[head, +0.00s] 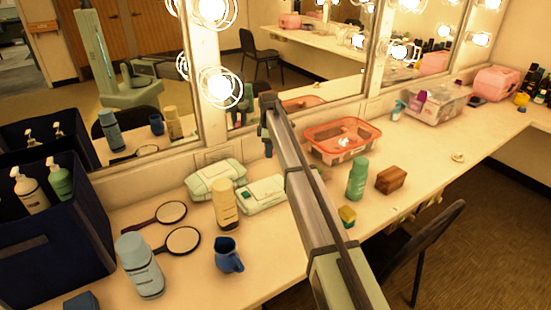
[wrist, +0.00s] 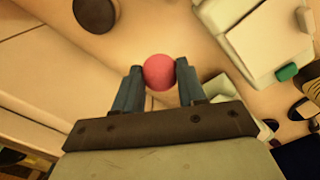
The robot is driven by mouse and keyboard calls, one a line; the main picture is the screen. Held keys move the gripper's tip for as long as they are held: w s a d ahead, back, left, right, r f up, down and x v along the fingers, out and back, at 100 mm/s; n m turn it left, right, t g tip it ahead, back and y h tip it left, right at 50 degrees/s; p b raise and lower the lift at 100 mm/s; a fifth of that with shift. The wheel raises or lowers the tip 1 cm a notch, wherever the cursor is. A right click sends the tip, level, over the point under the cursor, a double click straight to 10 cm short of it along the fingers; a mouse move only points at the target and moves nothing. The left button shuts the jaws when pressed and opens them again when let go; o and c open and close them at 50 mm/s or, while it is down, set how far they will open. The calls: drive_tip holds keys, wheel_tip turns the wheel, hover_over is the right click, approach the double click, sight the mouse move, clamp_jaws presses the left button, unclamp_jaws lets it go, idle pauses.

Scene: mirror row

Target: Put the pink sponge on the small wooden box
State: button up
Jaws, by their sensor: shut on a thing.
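The pink sponge (wrist: 159,72) shows in the wrist view as a rounded pink thing between the two fingertips. My gripper (wrist: 160,74) is shut on it and holds it above the counter. In the head view my gripper (head: 268,150) is by the mirror, behind the white wipe packs and left of the red basket; the sponge cannot be made out there. The small wooden box (head: 390,179) is brown and stands on the counter at the right of my arm, apart from the gripper. Its top looks bare.
The red basket (head: 341,137) is behind. A chair (head: 425,250) stands at the counter's front edge. Counter right of the box is mostly clear.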

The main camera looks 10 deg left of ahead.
drive_tip(key=shift+r, duration=0.55)
drive_tip(key=shift+w+d+r, duration=0.1)
drive_tip(key=shift+d, duration=0.1)
drive_tip(key=w+d+r+m, duration=0.1)
drive_tip(key=w+d, duration=0.2)
drive_tip(key=d, duration=0.5)
drive_tip(key=w+d+r+m, duration=0.1)
drive_tip(key=w+d, duration=0.2)
drive_tip(key=d, duration=0.5)
wheel_tip(320, 180, up, 5)
hover_over(393, 173)
drive_tip(key=shift+f, duration=4.85)
drive_tip(key=shift+f, duration=0.1)
